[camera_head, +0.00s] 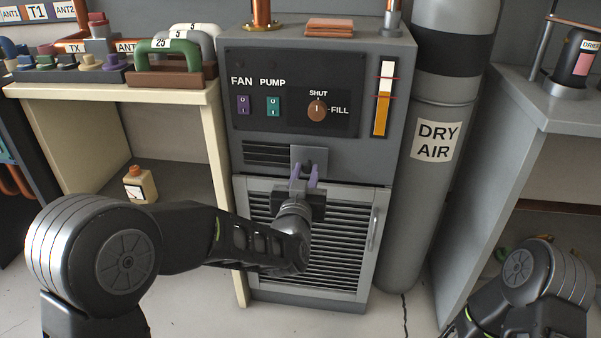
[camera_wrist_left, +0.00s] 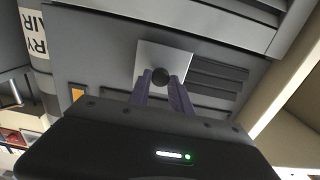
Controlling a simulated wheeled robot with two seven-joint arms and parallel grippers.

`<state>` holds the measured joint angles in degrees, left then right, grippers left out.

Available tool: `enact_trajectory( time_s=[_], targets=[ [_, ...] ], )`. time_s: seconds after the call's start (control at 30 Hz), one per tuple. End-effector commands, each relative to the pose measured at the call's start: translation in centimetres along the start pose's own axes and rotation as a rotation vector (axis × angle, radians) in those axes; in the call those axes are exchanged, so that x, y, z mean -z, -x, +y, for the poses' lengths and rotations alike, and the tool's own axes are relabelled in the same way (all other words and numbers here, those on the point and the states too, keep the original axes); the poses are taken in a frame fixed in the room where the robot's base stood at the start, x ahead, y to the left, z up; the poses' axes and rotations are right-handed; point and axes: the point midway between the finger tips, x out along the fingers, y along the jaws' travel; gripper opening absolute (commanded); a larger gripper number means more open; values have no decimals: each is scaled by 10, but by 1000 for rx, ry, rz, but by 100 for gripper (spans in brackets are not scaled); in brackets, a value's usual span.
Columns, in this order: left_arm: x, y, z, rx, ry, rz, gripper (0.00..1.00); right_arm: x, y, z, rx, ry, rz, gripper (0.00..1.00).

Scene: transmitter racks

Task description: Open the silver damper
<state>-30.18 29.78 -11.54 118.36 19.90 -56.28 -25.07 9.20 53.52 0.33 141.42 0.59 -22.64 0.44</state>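The silver damper shows as a grey plate (camera_head: 309,157) on the cabinet front, beside dark vent slots (camera_head: 268,155). In the left wrist view the plate (camera_wrist_left: 168,58) is light silver, with a small dark round knob (camera_wrist_left: 160,77) on it. The plate covers part of the slots. My left gripper (camera_head: 304,172) is right in front of the plate. Its purple fingers stand slightly apart, one on each side of the knob, and look closed against it; the knob is hidden in the head view. My right gripper is out of view; only part of the right arm shows.
Above the damper is a dark panel (camera_head: 290,92) with fan and pump switches and a knob. Below is a louvred door (camera_head: 345,245) with a vertical handle. A grey dry-air cylinder (camera_head: 425,190) stands close on the right. A cream bench (camera_head: 215,150) stands left.

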Motion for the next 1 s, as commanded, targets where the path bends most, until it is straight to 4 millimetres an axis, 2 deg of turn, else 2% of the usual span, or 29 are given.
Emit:
enact_trajectory(
  time_s=[0.03,0.27,0.6,0.77,1.0],
  targets=[
    [0,0,0,0,0,0,28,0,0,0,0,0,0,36],
    [0,0,-1,0,0,0,46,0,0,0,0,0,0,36],
    [1,4,0,0,1,-1,46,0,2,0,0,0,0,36],
    [2,22,0,-2,1,-1,46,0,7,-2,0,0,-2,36],
    [1,62,0,-1,1,-2,46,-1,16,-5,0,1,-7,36]
  ],
)
